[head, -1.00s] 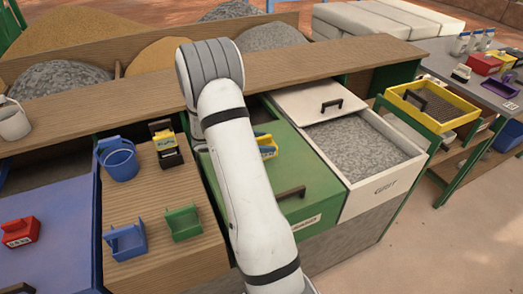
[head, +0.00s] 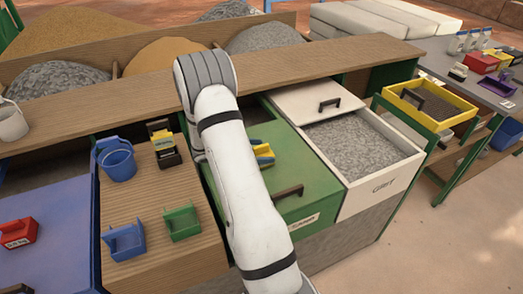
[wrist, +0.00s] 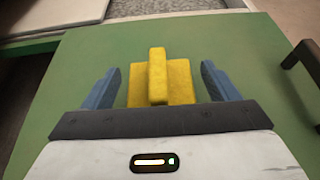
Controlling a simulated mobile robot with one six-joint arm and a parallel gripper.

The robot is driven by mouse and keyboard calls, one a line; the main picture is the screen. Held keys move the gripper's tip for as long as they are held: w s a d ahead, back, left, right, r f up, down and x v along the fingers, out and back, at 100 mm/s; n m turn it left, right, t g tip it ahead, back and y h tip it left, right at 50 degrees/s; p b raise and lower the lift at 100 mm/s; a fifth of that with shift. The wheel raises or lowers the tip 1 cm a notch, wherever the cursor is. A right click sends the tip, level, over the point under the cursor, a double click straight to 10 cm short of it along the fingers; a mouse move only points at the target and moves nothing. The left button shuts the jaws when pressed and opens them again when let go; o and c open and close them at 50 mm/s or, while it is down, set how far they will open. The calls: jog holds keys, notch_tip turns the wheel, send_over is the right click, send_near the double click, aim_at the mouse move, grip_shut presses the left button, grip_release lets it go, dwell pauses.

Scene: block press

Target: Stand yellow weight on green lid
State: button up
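The yellow weight (head: 263,150), a block with a raised grip, is at the green lid (head: 310,178), right of my arm. In the wrist view the weight (wrist: 178,82) is upright over the lid (wrist: 255,50). My gripper (wrist: 160,85) is open, its blue fingers on either side of the weight with a gap at each side. In the head view one blue finger shows just in front of the weight, and my arm hides the rest of the gripper. Contact under the weight is hard to see but it appears to rest on the lid.
The lid's dark handle (head: 287,191) is near its front edge. A white lid (head: 318,100) and an open gravel bin (head: 362,150) are to the right. A black and yellow block (head: 165,143), blue bucket (head: 118,162), blue holder (head: 125,241) and green holder (head: 182,222) are left.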

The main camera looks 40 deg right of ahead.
jog(key=shift+o, duration=0.3)
jog(key=shift+r, duration=0.2)
jog(key=v, duration=1.1)
jog(key=s+a+r+m+t+y, duration=0.3)
jog(key=s+a+r+m+y, duration=0.3)
jog(key=s+a, duration=0.4)
jog(key=s+a+r+m+t+y, duration=0.2)
jog(key=s+a+r+m+y, duration=0.5)
jog(key=s, duration=0.5)
jog(key=a+m, duration=0.2)
jog(key=a, duration=0.1)
jog(key=shift+t+b, duration=0.3)
jog(key=shift+t, duration=0.1)
jog(key=shift+a+r, duration=0.1)
jog(key=shift+r, duration=0.05)
